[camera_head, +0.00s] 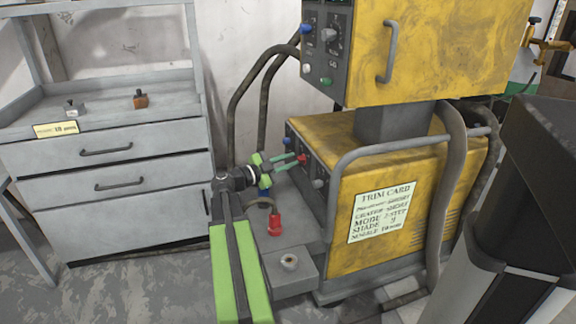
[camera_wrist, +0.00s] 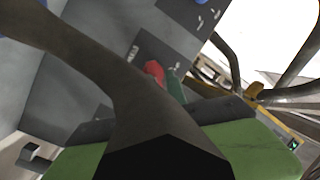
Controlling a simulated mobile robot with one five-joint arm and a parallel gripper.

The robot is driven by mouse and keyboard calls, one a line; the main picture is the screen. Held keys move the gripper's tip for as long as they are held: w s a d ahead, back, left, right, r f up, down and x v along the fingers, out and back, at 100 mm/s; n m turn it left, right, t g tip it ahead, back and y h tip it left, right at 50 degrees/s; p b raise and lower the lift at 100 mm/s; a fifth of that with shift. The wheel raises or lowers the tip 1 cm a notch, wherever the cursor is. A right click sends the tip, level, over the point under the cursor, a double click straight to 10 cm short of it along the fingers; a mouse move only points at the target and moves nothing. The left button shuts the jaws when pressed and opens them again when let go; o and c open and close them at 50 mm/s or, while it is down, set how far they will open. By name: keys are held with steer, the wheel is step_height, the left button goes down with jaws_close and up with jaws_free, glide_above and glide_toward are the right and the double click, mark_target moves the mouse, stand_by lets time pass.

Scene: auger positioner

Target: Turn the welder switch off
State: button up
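The welder is a yellow cabinet (camera_head: 365,135) with a dark grey front panel in the head view. A small red switch (camera_head: 302,158) sits on its lower panel; a red part (camera_wrist: 154,71) also shows against a grey panel in the wrist view. My gripper (camera_head: 297,159) reaches to this panel, its two slim green fingers apart with a gap between them. Their tips are at the red switch; I cannot tell whether they touch it. In the wrist view a dark arm-like shape hides much of the panel and most of the fingers.
An upper yellow unit (camera_head: 430,50) with knobs overhangs the panel. A grey bent rail (camera_head: 345,165) stands just right of it. A red-handled item (camera_head: 275,224) lies on the grey ledge below. A drawer cabinet (camera_head: 110,165) is at the left, a dark bin (camera_head: 530,190) at the right.

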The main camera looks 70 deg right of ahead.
steer(key=shift+o, duration=0.9)
steer(key=shift+s+d+f, duration=0.15)
steer(key=shift+s+f, duration=0.15)
steer(key=shift+f, duration=0.25)
steer(key=v, duration=2)
steer(key=shift+r, duration=0.3)
steer(key=v, duration=1.7)
steer(key=shift+a+r, duration=0.25)
steer(key=shift+a, duration=0.05)
steer(key=shift+d, duration=0.1)
